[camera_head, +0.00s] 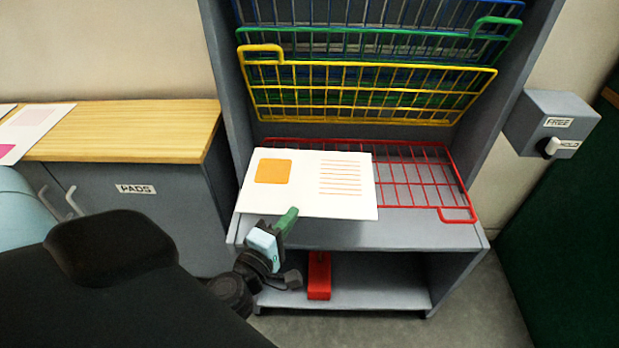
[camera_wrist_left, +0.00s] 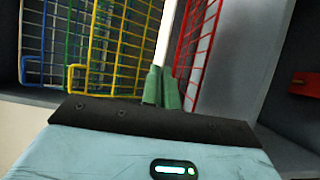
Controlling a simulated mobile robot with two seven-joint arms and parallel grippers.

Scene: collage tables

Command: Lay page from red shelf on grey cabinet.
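The white page (camera_head: 300,190), with an orange square and orange lines, lies over the left part of the red wire shelf (camera_head: 425,175). My left gripper (camera_head: 287,217) is at the page's front edge, its green fingers closed on it. In the left wrist view the fingers (camera_wrist_left: 162,88) are together and the page (camera_wrist_left: 165,35) rises edge-on between them, beside the red shelf (camera_wrist_left: 195,45). I cannot tell whether the page touches the shelf. The grey cabinet (camera_head: 170,205), marked PADS and with a wooden top (camera_head: 140,130), stands to the left. My right gripper is out of view.
Yellow (camera_head: 370,95), green and blue wire shelves are above the red one, tilted. A red object (camera_head: 319,275) stands in the compartment below. Sheets (camera_head: 30,125) lie at the wooden top's left end; its right part is clear. A FREE/HOLD switch box (camera_head: 552,122) is at right.

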